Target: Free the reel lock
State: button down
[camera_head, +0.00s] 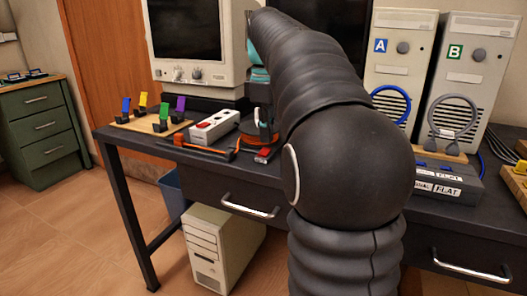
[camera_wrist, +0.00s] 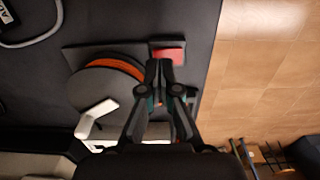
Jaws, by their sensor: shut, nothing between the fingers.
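The reel (camera_wrist: 92,88) is a dark round disc with orange cable around its edge and a white crank (camera_wrist: 97,119) on it. In the head view the reel (camera_head: 262,132) stands on the desk, partly hidden by my arm. A red block (camera_wrist: 168,55), which looks like the reel lock, sits at the edge of the reel's dark base; it shows as a small red part (camera_head: 265,154) in the head view. My gripper (camera_wrist: 165,66) is shut and empty, its tips beside the reel and close to the red block. I cannot tell whether they touch.
The dark desk (camera_head: 232,172) holds a white power strip (camera_head: 213,127), a wooden board with coloured clips (camera_head: 152,124), a monitor (camera_head: 196,40) and two white towers, A (camera_head: 396,60) and B (camera_head: 474,70). The desk's front edge and wooden floor lie right in the wrist view.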

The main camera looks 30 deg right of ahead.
aim_at(265, 151)
jog(key=shift+f+b, duration=0.7)
jog(key=shift+f, duration=0.45)
dwell(0.6)
notch_tip(265, 151, up, 5)
jog(key=p, duration=0.4)
jog(key=shift+p, duration=0.35)
jog(key=shift+r, duration=1)
jog(key=shift+s+a, duration=0.1)
jog(key=shift+s+a+f, duration=0.1)
jog(key=shift+s+a, duration=0.1)
jog(key=shift+a, duration=0.1)
jog(key=shift+m+t, duration=0.7)
jog(key=shift+m, duration=0.2)
jog(key=s+a, duration=0.1)
jog(key=s+a+f, duration=0.1)
jog(key=a, duration=0.1)
jog(key=s+a+f, duration=0.1)
jog(key=s, duration=0.1)
jog(key=shift+s+a, duration=0.1)
jog(key=shift+a, duration=0.15)
jog(key=s+a+f+m+t, duration=0.2)
jog(key=s+a+f+m, duration=0.1)
jog(key=s+f, duration=0.5)
jog(key=s+a+f+m+t, duration=0.2)
jog(key=s+a+f, duration=0.4)
jog(key=s+f, duration=0.2)
jog(key=shift+a+f+m, duration=0.25)
jog(key=shift+f+m, duration=0.15)
jog(key=shift+f, duration=0.15)
